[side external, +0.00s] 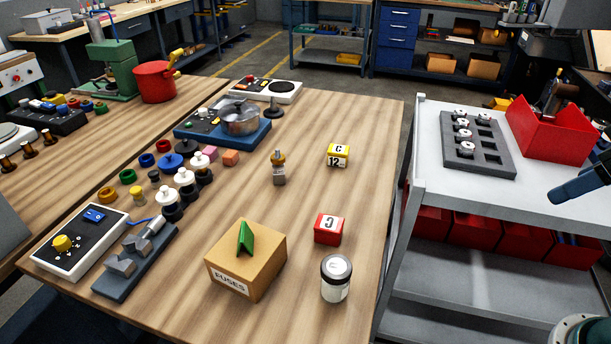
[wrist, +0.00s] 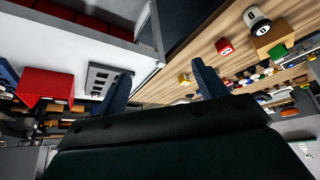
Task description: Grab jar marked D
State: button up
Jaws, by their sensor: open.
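A jar (side external: 336,278) with a dark rim around a pale lid and a white label stands upright near the wooden table's front right edge, right of the fuses box. I cannot read a letter on its label. The jar also shows at the top right of the wrist view (wrist: 255,17), with a dark lid. My gripper (wrist: 163,86) is open, its two blue fingers wide apart with nothing between them. It is well away from the jar. In the side view, a blue part at the right edge, over the grey cart, appears to be one finger.
The cardboard fuses box (side external: 246,262) with a green piece on top stands left of the jar. A red block (side external: 328,229) and a yellow block (side external: 338,155) sit behind it. The grey cart (side external: 440,195) holds a slotted tray (side external: 490,155) and a red bin (side external: 555,135).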

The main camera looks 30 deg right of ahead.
jog(key=n+g+y, duration=0.7)
jog(key=n+y, duration=0.7)
jog(key=n, duration=0.5)
send_near(343, 262)
jog(key=shift+d+r, duration=0.25)
jog(key=shift+r, duration=0.15)
jog(key=shift+f+x, duration=0.1)
jog(key=shift+x, duration=2.05)
jog(key=shift+f+x, duration=0.15)
jog(key=shift+x, duration=2.05)
